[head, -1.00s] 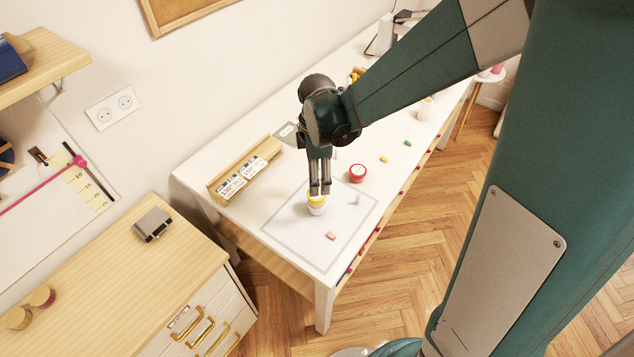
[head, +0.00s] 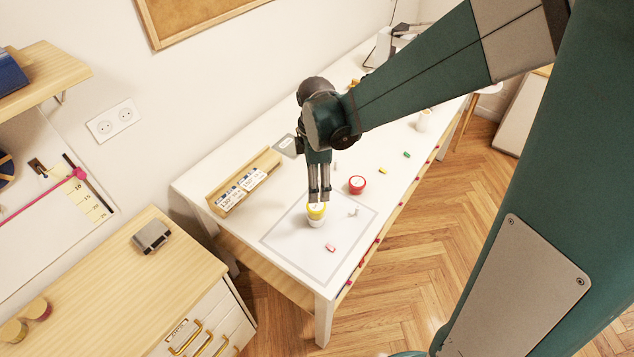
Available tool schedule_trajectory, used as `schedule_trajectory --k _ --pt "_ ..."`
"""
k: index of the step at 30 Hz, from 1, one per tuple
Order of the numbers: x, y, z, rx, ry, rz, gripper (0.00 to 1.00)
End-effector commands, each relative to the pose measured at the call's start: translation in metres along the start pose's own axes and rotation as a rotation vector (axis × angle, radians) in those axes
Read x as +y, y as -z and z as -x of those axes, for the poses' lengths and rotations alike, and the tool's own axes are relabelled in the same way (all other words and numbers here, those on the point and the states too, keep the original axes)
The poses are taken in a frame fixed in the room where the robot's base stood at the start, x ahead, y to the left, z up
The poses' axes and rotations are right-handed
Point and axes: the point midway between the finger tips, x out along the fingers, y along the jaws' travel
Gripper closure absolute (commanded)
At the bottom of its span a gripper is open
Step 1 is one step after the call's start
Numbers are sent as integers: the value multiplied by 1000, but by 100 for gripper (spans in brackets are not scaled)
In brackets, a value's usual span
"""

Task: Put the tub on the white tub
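A yellow tub (head: 316,211) sits on top of the white tub (head: 315,223), inside the grey outline on the white table. The two look stacked and roughly upright. My gripper (head: 319,199) points down just above and behind the yellow tub. Its two fingers look parted, with a gap between them, and their tips end near the tub's top edge. The tub's top shows clear in front of the fingers. Any slight contact between fingers and tub is too small to make out.
On the white table (head: 290,258), a red tub (head: 357,185) stands right of my gripper. A pink piece (head: 331,248) lies in front, and yellow (head: 383,170) and green (head: 407,155) pieces lie farther back. A wooden holder with cards (head: 236,190) stands at left.

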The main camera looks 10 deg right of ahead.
Motion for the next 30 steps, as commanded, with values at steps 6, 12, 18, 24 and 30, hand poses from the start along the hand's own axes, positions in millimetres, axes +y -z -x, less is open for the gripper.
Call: schedule_trajectory --k 6,12,18,24,30 --pt "-2 -2 4 2 -7 -18 47" --pt "-8 -9 19 9 -37 -94 47" --pt "-21 -21 43 25 -86 -226 47" --pt "-34 -34 68 49 -140 -375 47" --pt "-50 -47 89 80 -193 -521 47"
